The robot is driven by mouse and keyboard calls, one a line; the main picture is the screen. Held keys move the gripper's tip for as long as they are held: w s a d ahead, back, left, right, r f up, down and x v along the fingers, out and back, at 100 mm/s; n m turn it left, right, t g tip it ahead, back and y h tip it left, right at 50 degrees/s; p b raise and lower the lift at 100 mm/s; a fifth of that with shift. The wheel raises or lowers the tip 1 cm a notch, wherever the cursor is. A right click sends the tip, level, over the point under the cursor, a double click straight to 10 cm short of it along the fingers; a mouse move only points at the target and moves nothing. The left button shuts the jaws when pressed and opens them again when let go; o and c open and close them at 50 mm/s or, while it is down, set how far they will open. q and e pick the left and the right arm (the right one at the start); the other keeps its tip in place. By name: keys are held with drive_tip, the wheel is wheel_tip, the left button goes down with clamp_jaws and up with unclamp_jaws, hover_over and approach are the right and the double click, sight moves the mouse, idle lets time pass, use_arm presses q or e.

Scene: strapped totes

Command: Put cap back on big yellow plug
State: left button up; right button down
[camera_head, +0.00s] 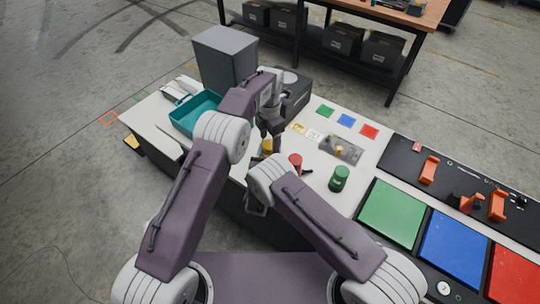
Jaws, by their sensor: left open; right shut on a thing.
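A yellow piece (267,146) shows on the near side of the white table, just below my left gripper (271,130). I cannot tell whether it is the plug or its cap. My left gripper points down and is open, close to the yellow piece; I cannot tell if they touch. My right arm folds toward the table's near edge. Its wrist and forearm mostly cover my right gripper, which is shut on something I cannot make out. A red cylinder (295,160) stands just behind the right arm. A green cylinder (339,178) stands upright to its right, clear of both grippers.
A teal tray (181,121) and a tall grey box (226,60) stand at the left. A grey plate (341,149) with a small yellow part lies right of centre. Green, blue and red panels (453,240) fill the right. Coloured squares (346,120) lie at the back.

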use_arm(q)
drive_tip(key=shift+f, duration=0.7)
